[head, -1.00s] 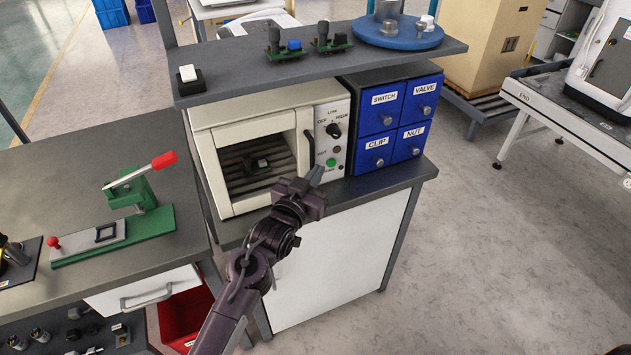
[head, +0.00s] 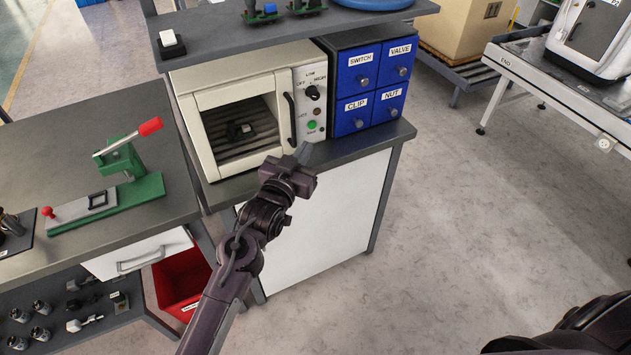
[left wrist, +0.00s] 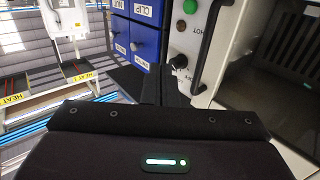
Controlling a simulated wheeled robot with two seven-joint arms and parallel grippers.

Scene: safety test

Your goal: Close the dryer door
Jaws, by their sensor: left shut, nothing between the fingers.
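The dryer (head: 198,80) is a cream box on the bench. Its windowed door (head: 213,165) looks flush with the front, with no clear gap at the control-panel side. A dark part (head: 240,130) shows on the rack behind the window. The dark door handle (head: 290,118) is on the door's right side and also shows in the left wrist view (left wrist: 207,45). My left gripper (head: 303,152) is shut and empty, in front of and below the panel's green button (head: 311,125). It looks apart from the door. My right gripper is not identifiable.
Blue drawers (head: 371,88) stand right of the dryer. A shelf (head: 215,25) lies above it. A green lever press (head: 135,190) is on the left bench. A red bin (head: 180,285) sits below. Floor at the right is open. A dark part of me shows bottom right.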

